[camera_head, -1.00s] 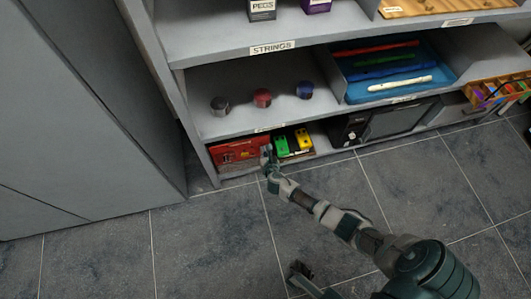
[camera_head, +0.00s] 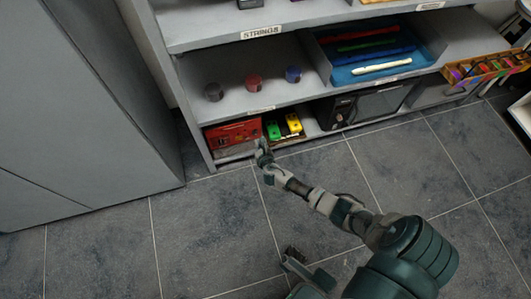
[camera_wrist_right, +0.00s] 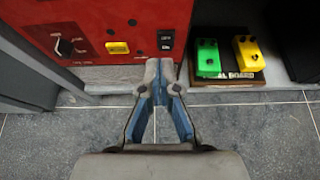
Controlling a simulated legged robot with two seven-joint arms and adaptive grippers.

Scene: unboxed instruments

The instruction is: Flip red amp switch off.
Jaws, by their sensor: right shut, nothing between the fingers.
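The red amp (camera_head: 234,133) stands on the bottom shelf at its left end. My right gripper (camera_head: 262,146) is at the amp's lower right front. In the wrist view the right gripper (camera_wrist_right: 159,70) is shut and empty, its tips just below the switch; I cannot tell whether they touch the amp. My left gripper (camera_head: 292,254) is low in the head view, away from the shelf.
A green pedal (camera_head: 273,130) and a yellow pedal (camera_head: 293,123) sit on a board right of the amp. A black amp (camera_head: 340,110) stands further right. A grey cabinet (camera_head: 85,120) is at the left. The tiled floor in front is clear.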

